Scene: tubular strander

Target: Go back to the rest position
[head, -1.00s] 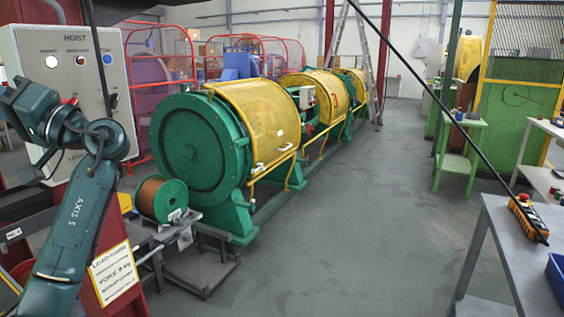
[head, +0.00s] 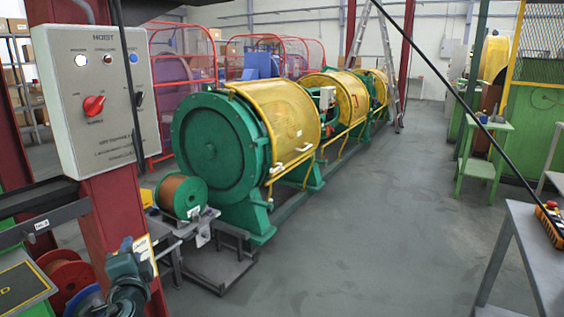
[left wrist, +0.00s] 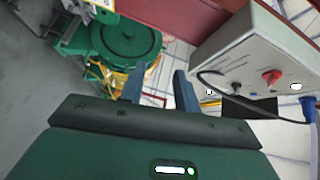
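My left arm with its left gripper (head: 127,245) is low at the bottom left of the head view, in front of the red post and below the hoist control box (head: 100,85). In the left wrist view, two blue-grey fingers (left wrist: 160,72) stand apart with nothing seen between them, so the left gripper is open and empty. The hoist box also shows there at the right (left wrist: 265,60), clear of the fingers. Its red knob and several lamps face out in the head view. My right gripper is in neither view.
The green strander drum (head: 212,147) with yellow guards runs back through the middle. A copper-coloured reel (head: 181,197) sits before it. A red post (head: 118,200) and reels (head: 70,280) are near my left arm. A grey table (head: 535,245) stands right. The floor (head: 380,230) between is clear.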

